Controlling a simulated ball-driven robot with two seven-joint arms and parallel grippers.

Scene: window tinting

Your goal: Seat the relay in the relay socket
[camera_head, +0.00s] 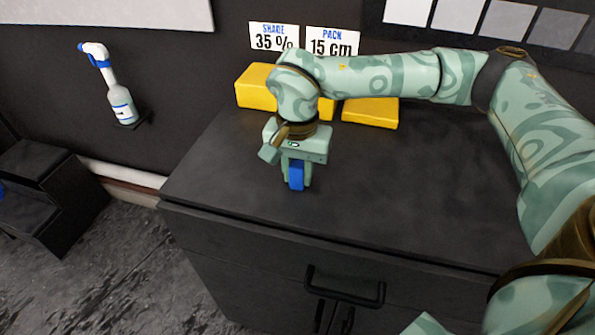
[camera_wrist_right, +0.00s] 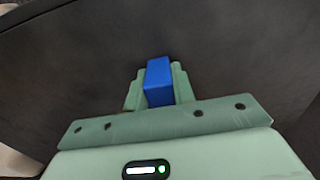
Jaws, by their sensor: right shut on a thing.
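My right gripper (camera_head: 296,182) is shut on a blue block, which looks like the relay (camera_head: 296,176). It holds the block over the front left part of the dark cabinet top (camera_head: 400,190). In the right wrist view, the relay (camera_wrist_right: 158,78) sits between the two green fingers of the right gripper (camera_wrist_right: 159,85). I cannot tell whether its lower end touches the cabinet top. No relay socket can be made out in either view. My left gripper is not in view.
Yellow blocks (camera_head: 371,113) lie along the back of the cabinet top, partly behind my right arm. Signs (camera_head: 274,37) hang on the wall above. A spray bottle (camera_head: 121,103) stands on a small wall shelf at left. The cabinet's middle and front right are clear.

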